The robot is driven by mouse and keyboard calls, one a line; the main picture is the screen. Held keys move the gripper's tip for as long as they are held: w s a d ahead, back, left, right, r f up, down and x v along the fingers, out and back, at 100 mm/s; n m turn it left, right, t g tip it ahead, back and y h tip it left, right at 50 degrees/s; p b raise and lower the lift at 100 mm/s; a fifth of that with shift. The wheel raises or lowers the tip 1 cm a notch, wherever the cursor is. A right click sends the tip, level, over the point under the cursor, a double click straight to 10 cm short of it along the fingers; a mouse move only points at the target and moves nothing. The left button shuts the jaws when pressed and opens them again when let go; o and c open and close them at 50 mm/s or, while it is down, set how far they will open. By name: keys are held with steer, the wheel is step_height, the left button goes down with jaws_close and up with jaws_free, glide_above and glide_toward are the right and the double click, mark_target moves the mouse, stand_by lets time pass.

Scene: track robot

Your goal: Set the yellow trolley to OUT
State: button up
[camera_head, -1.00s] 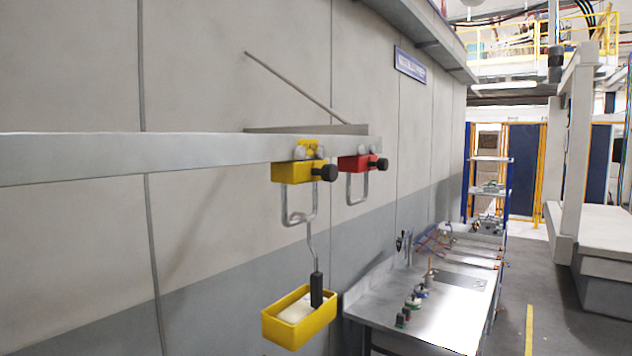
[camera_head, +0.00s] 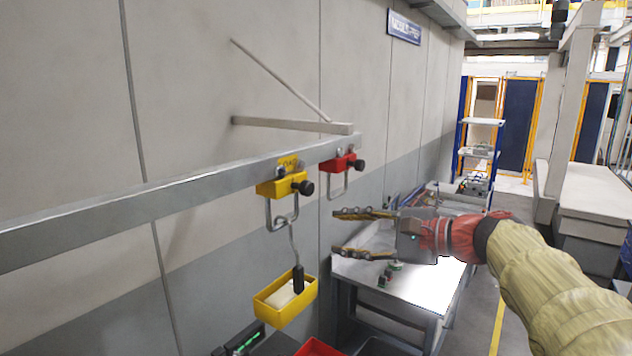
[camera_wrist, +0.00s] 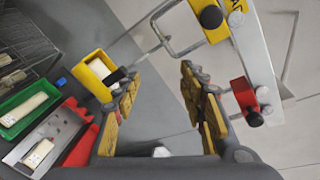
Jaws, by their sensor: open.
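The yellow trolley (camera_head: 283,186) hangs on the grey rail (camera_head: 190,197), with a black knob on its side and a bent wire loop below. A hook with a black grip hangs from the loop and carries a yellow bin (camera_head: 285,302) with a pale block inside. In the wrist view the yellow trolley (camera_wrist: 205,34) is at the top and the yellow bin (camera_wrist: 92,66) at upper left. My gripper (camera_head: 350,233) is open and empty, to the right of the loop and hook, its fingers pointing left. Any OUT marking is unreadable.
A red trolley (camera_head: 341,164) hangs on the rail right of the yellow one, near the rail's end bracket (camera_head: 290,125). A metal workbench (camera_head: 400,285) stands below. A green tray (camera_wrist: 25,108) and other containers lie under the yellow bin.

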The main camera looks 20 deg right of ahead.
mark_target(311, 188)
steer(key=r+y, duration=0.1)
steer(key=r, duration=0.1)
steer(key=a+r+m+t, duration=0.1)
steer(key=r, duration=0.2)
steer(key=a+r+y, duration=0.1)
steer(key=r, duration=0.2)
steer(key=shift+w+a+r+m+t+y, duration=0.1)
steer(key=shift+a+r+m+t+y, duration=0.05)
steer(key=shift+m+t+y, duration=0.2)
steer(key=p+x, duration=0.1)
steer(key=x, duration=0.6)
steer(key=shift+c, duration=1.1)
steer(key=c, duration=0.7)
jaws_close()
